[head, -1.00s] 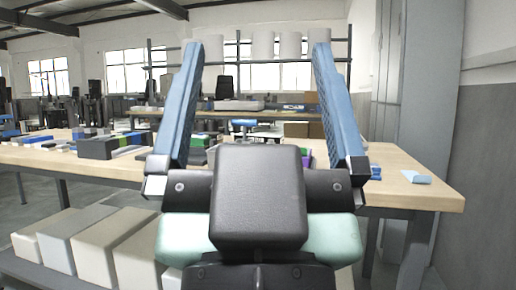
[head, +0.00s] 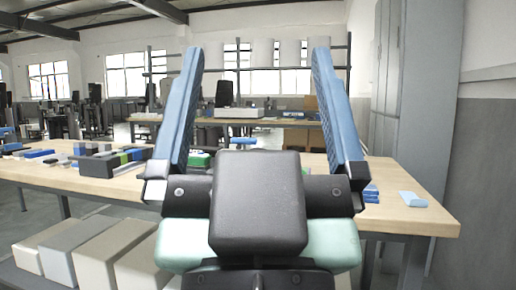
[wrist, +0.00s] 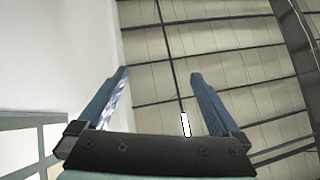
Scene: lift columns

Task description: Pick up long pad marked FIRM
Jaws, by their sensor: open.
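My gripper (head: 259,50) is raised high in front of the head camera, its two long blue fingers wide apart with nothing between them. In the wrist view my gripper (wrist: 158,74) points up toward the ceiling, also empty. I can read no FIRM marking on anything, so I cannot tell which object is the long pad. Several small blocks and bars in blue, grey, green and dark colours lie on the left part of the wooden table (head: 95,186). A light blue pad (head: 413,199) lies at its right end. My arm hides the table's middle.
Small blue pieces (head: 371,194) lie near the light blue pad. Large white and grey blocks (head: 100,252) sit low in front of the table. A second table (head: 290,122) stands behind. A grey cabinet (head: 412,95) and wall close off the right.

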